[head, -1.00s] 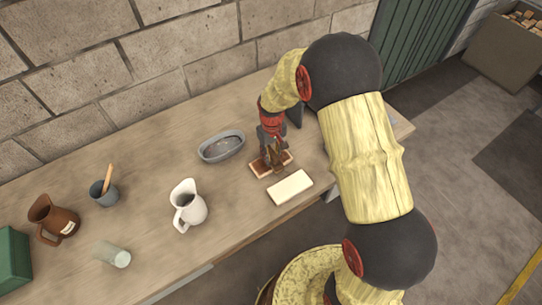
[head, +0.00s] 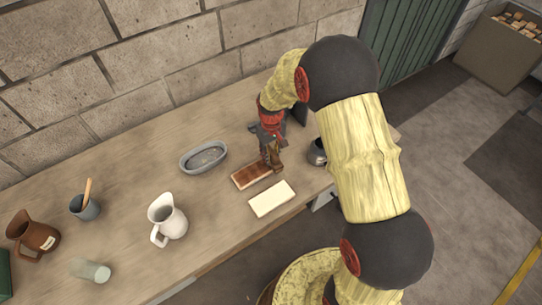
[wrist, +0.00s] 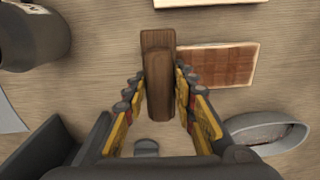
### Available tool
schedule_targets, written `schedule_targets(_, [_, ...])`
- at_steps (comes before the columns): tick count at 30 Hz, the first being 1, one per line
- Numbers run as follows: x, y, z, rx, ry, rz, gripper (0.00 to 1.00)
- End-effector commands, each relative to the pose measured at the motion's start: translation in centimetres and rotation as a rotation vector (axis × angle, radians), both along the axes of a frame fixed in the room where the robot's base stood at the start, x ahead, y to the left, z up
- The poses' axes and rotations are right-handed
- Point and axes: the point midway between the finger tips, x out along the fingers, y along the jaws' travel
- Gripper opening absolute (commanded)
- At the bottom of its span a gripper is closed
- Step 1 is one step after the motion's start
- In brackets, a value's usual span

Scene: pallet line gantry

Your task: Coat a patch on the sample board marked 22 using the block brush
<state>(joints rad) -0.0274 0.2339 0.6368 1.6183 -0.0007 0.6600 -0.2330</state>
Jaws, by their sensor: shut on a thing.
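My gripper (head: 270,150) is shut on the wooden block brush (wrist: 158,80), which hangs between the fingers in the wrist view. In the head view the brush (head: 271,160) is at the right end of a sample board (head: 242,186) whose face is coated reddish brown. The coated board (wrist: 225,66) lies just right of the brush in the wrist view, with pale edges. I cannot tell whether the brush touches it. A cream, bare board (head: 271,199) lies in front of it, and its edge (wrist: 190,3) shows in the wrist view. No number is readable on either board.
A grey oval dish (head: 204,157) stands behind the boards. A dark metal vessel (head: 318,152) is to the right of my gripper. A white jug (head: 168,217), a brown jug (head: 32,236), a grey cup (head: 84,207) with a stick and a glass (head: 91,269) stand to the left.

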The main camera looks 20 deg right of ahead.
Motion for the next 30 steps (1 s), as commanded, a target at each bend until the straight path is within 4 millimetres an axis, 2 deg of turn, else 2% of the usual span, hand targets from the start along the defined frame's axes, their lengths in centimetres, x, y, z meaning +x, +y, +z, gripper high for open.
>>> schedule_targets(1, [0.3,0.1,1.2,0.000,-0.007,0.001,0.03])
schedule_targets(18, [0.9,0.4,6.2,0.001,-0.007,-0.001,0.03])
schedule_targets(30, [1.0,0.4,6.6,0.001,-0.006,-0.001,0.03])
